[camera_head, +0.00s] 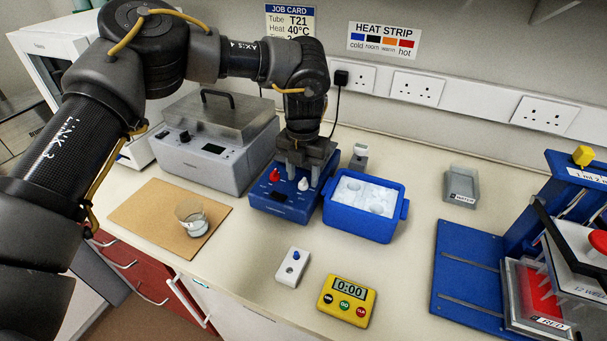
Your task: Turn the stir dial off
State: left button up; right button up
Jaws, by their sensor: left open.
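A blue box-shaped device (283,208) stands on the bench near the middle, with a red dial (275,175) at its left and a white dial (303,184) at its right. Its labels are too small to read, so I cannot tell which dial is for stirring. My left gripper (303,172) points down over the back right of this device, open, with its fingers close to the white dial. I cannot tell whether they touch it. The arm hides the back of the device. My right gripper is not in view.
A blue ice tub (362,227) stands right beside the device. A grey lidded bath (207,153) is behind it to the left. A beaker (192,219) sits on a brown board (150,222). A yellow timer (346,301) and small white holder (291,267) are in front.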

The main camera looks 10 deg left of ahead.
pick_arm(q)
jog(key=shift+f, duration=0.65)
grip_shut()
